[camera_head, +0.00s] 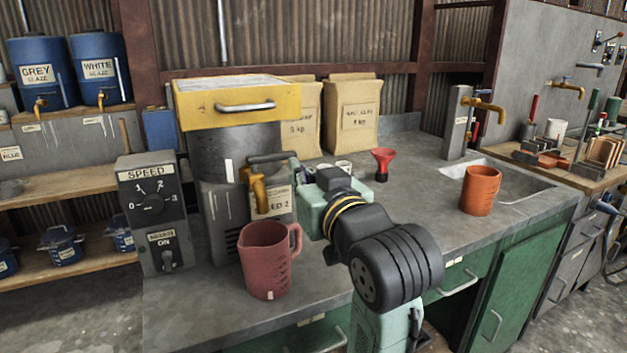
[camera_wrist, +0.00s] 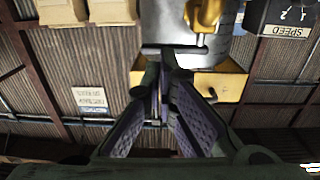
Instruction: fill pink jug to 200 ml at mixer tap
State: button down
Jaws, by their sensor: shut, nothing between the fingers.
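The pink jug (camera_head: 267,262) stands upright on the worktop, with scale marks on its side and its handle to the right. Its fill level cannot be seen. The brass tap (camera_head: 257,190) on the grey mixer (camera_head: 222,200) is behind and above the jug; whether the spout is over its mouth I cannot tell. A dark bar, apparently the tap lever (camera_head: 268,158), lies above the spout; it also shows in the wrist view (camera_wrist: 170,49). My gripper (camera_wrist: 165,70) is shut and empty, its tips close to that bar; contact is unclear. No water stream is visible.
A red funnel (camera_head: 383,162) and paper sacks (camera_head: 352,113) stand behind my arm. The speed control box (camera_head: 150,212) is left of the mixer.

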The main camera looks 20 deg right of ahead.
aim_at(284, 157)
jog(key=shift+w+p, duration=0.55)
jog(key=shift+w, duration=2.15)
jog(key=shift+w+n+y, duration=0.3)
jog(key=shift+w+y, duration=0.15)
jog(key=shift+y, duration=0.05)
jog(key=shift+r, duration=0.1)
